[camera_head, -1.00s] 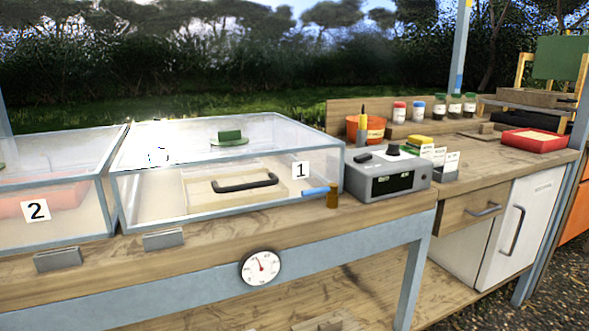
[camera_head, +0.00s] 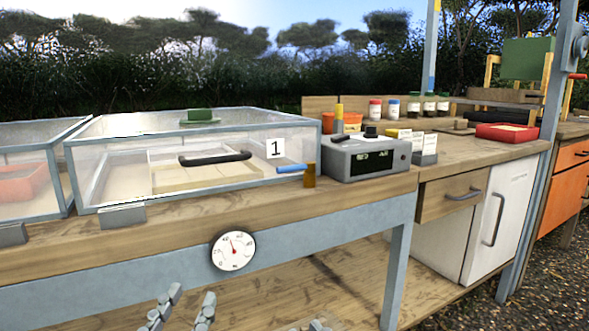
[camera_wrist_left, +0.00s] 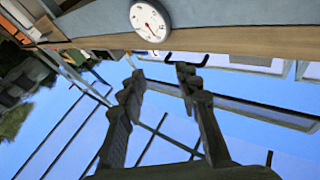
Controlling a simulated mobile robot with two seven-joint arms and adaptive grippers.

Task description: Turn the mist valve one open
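The mist valve by propagator box one has a blue lever (camera_head: 292,168) and a brass-coloured body (camera_head: 309,175). It sits at the front right corner of the clear box (camera_head: 200,200) labelled 1. The lever points left along the box front, roughly level. My left gripper (camera_head: 186,298) is low at the bottom edge of the head view, below and left of the valve and well apart from it. Its fingers are spread with nothing between them. In the left wrist view the open gripper (camera_wrist_left: 158,72) points toward the bench front with its gauge.
A round dial gauge (camera_head: 233,250) is on the bench's front rail, between my left gripper and valve height. A grey control box (camera_head: 365,155) stands right of the valve. A grey holder (camera_head: 122,216) is on the front ledge. Space before the bench looks free.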

